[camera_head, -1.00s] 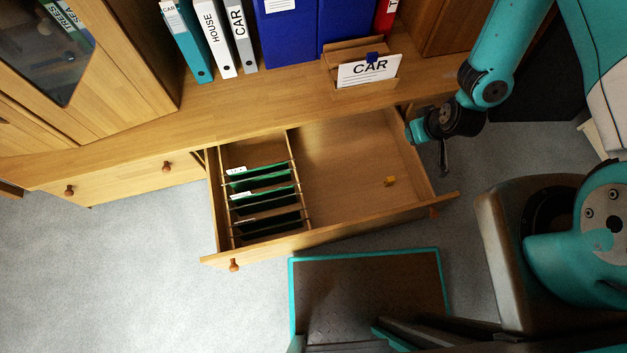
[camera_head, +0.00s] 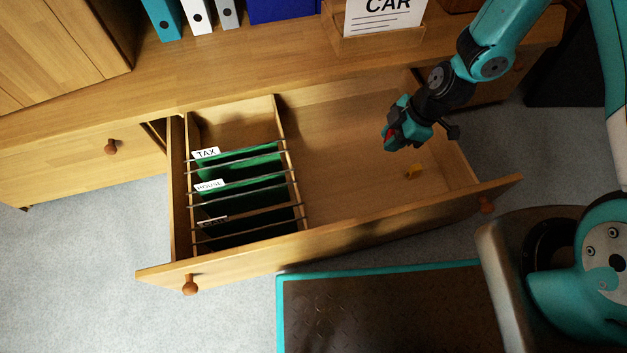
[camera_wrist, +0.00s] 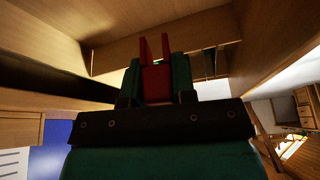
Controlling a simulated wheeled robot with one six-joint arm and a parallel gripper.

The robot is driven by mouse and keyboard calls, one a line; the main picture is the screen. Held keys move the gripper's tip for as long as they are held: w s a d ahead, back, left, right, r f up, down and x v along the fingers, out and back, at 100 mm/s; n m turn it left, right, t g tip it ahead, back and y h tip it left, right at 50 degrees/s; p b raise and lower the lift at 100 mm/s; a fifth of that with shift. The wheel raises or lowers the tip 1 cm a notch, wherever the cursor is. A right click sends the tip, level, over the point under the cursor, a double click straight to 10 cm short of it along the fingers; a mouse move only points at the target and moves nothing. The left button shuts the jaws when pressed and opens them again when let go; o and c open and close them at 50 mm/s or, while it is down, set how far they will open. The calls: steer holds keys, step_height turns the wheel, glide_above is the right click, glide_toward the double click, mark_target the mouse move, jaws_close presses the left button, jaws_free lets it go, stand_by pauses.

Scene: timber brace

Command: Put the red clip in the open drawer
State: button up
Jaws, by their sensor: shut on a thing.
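The red clip (camera_wrist: 156,80) is between the fingers of my gripper in the wrist view, with its two prongs pointing away from the palm. In the head view, my gripper (camera_head: 399,130) is shut on the red clip (camera_head: 391,131), which shows only as a small red patch. My gripper hangs over the right, mostly empty part of the open drawer (camera_head: 340,232). The clip looks apart from the drawer floor, but its exact height is hard to tell.
Hanging green files (camera_head: 245,170) fill the drawer's left compartment. A wooden holder with a CAR card (camera_head: 385,18) stands on the top behind. The middle of the drawer is clear.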

mark_target(364, 189)
steer(key=f+n+b, duration=0.1)
steer(key=a+f+n+b, duration=0.1)
steer(key=f+b, duration=0.1)
steer(key=shift+f+g, duration=0.1)
steer(key=shift+g, duration=0.3)
step_height(364, 189, down, 20)
steer(key=b, duration=1.1)
steer(key=shift+f, duration=0.1)
steer(key=o, duration=0.9)
